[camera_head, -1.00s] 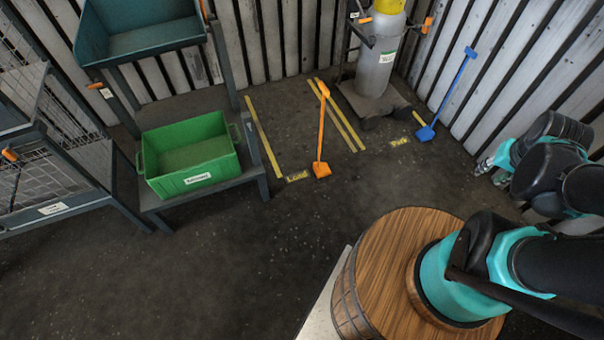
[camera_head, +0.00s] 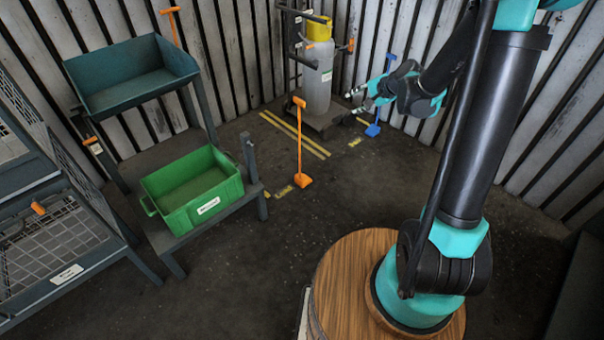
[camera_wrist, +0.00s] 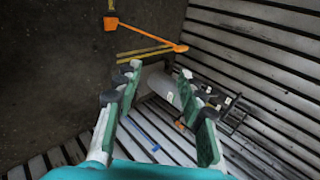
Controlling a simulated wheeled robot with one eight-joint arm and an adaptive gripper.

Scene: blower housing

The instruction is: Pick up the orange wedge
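The orange wedge (camera_head: 301,146) is a long thin handle with a small grip on top and a wedge-shaped foot. It stands nearly upright on the dark floor, by a yellow floor marking, in the head view. In the wrist view the orange wedge (camera_wrist: 148,37) shows near the top, beyond the fingers. My gripper (camera_head: 354,98) is in the air to the right of it in the head view, clearly apart. In the wrist view my gripper (camera_wrist: 160,72) has its green-padded fingers spread wide, with nothing held between them.
A grey gas cylinder (camera_head: 317,82) with a yellow top stands on a cart behind the wedge. A similar blue tool (camera_head: 373,129) is by the slatted wall. A green crate (camera_head: 180,219) sits on a low stand at left. Open floor lies in front.

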